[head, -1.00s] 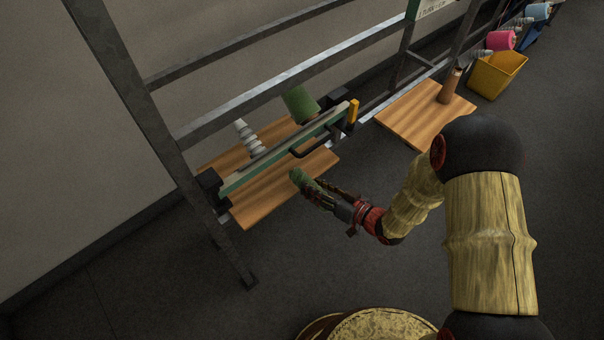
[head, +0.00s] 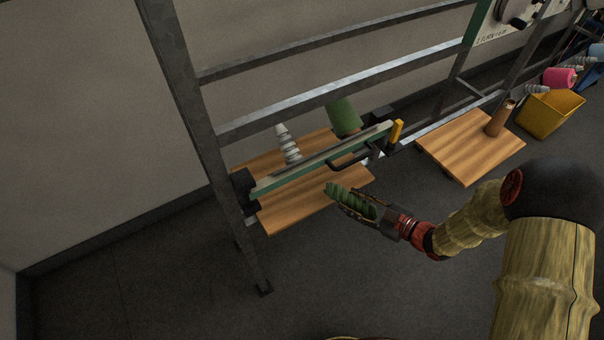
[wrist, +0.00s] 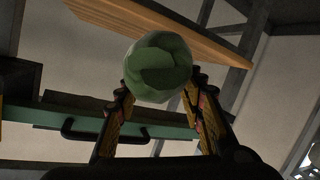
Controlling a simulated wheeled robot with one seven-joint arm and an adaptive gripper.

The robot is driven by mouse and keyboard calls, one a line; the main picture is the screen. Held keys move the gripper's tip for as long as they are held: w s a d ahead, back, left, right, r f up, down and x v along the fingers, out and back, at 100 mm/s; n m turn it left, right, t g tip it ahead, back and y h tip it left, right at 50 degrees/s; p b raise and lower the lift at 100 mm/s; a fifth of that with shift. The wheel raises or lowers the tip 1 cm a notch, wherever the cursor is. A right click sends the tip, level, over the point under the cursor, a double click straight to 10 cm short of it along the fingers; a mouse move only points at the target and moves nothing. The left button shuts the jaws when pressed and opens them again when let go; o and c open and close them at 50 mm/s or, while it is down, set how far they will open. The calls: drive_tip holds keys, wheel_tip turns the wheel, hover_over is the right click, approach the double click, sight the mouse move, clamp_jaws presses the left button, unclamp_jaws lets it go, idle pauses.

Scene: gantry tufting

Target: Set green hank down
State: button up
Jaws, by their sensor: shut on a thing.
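The green hank (head: 352,203) is a twisted roll of yarn lying lengthwise in my gripper (head: 358,204). My gripper is shut on it, just in front of the near edge of the left wooden board (head: 290,214). In the wrist view the hank (wrist: 158,67) shows end-on between the two fingers (wrist: 160,100), and the wooden board (wrist: 165,22) is above it. In the head view I cannot tell how high the hank is above the board.
A green-and-grey bar (head: 320,160) with a black handle and yellow end (head: 396,132) crosses the board. Behind it are a white ribbed cone (head: 287,145) and a green spool (head: 343,118). A second board (head: 465,152) holds a brown cone (head: 499,119). A yellow bin (head: 551,112) stands right.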

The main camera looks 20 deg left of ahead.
sight(343, 193)
drive_tip(key=shift+a+n, duration=0.2)
drive_tip(key=shift+n, duration=0.2)
drive_tip(key=w+a+b, duration=0.1)
drive_tip(key=w+a, duration=0.1)
drive_tip(key=a, duration=0.3)
drive_tip(key=w+a+b, duration=0.1)
drive_tip(key=w+a, duration=0.2)
drive_tip(key=a, duration=0.2)
drive_tip(key=w+a+b, duration=0.2)
drive_tip(key=a, duration=0.4)
drive_tip(key=shift+w, duration=0.2)
drive_tip(key=shift+f+b, duration=0.9)
drive_tip(key=shift+f, duration=0.85)
drive_tip(key=shift+f, duration=0.1)
drive_tip(key=o, duration=1.3)
drive_tip(key=p+v, duration=0.3)
drive_tip(key=v, duration=0.9)
